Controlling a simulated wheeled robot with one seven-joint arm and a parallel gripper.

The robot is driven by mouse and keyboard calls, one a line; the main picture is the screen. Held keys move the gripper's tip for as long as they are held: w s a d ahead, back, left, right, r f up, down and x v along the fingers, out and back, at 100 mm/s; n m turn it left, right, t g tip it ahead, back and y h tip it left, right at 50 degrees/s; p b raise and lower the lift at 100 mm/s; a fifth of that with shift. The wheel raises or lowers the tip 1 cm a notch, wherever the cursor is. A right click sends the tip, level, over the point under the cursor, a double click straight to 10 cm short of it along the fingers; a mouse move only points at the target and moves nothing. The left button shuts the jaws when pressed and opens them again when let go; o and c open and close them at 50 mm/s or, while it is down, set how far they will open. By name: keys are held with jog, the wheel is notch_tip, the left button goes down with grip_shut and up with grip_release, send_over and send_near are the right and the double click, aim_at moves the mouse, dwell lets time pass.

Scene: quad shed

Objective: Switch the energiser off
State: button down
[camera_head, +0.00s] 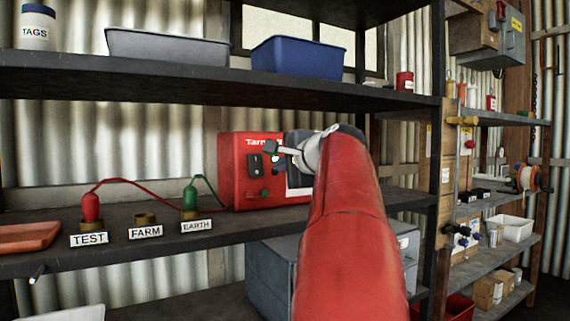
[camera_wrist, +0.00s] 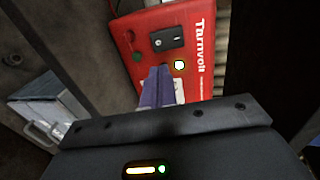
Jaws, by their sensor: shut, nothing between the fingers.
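The energiser (camera_head: 238,190) is a red box marked "Tarnvolt" on the middle shelf. It also shows in the wrist view (camera_wrist: 133,28). A black rocker switch (camera_wrist: 167,38) with a small white mark is on its face; which side is pressed I cannot tell. Beside the switch a round light (camera_wrist: 180,65) glows pale, and a green terminal (camera_wrist: 137,57) sits on the other side. My gripper (camera_wrist: 158,70) is shut and empty, its fingertips over the energiser's face a little short of the switch in the picture. Contact cannot be told. My arm hides the box's right part in the head view.
A red plug (camera_head: 91,208) stands at TEST and a green plug (camera_head: 190,199) at EARTH, their leads running to the energiser. The FARM post (camera_head: 146,219) is bare. The upper shelf (camera_head: 200,82) is above my gripper. A rack post (camera_head: 435,150) stands right.

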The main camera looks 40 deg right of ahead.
aim_at(259, 171)
jog(key=p+x, duration=0.1)
jog(key=x, duration=0.8)
jog(key=shift+w+d, duration=0.1)
jog(key=shift+w, duration=0.15)
jog(key=shift+f, duration=0.15)
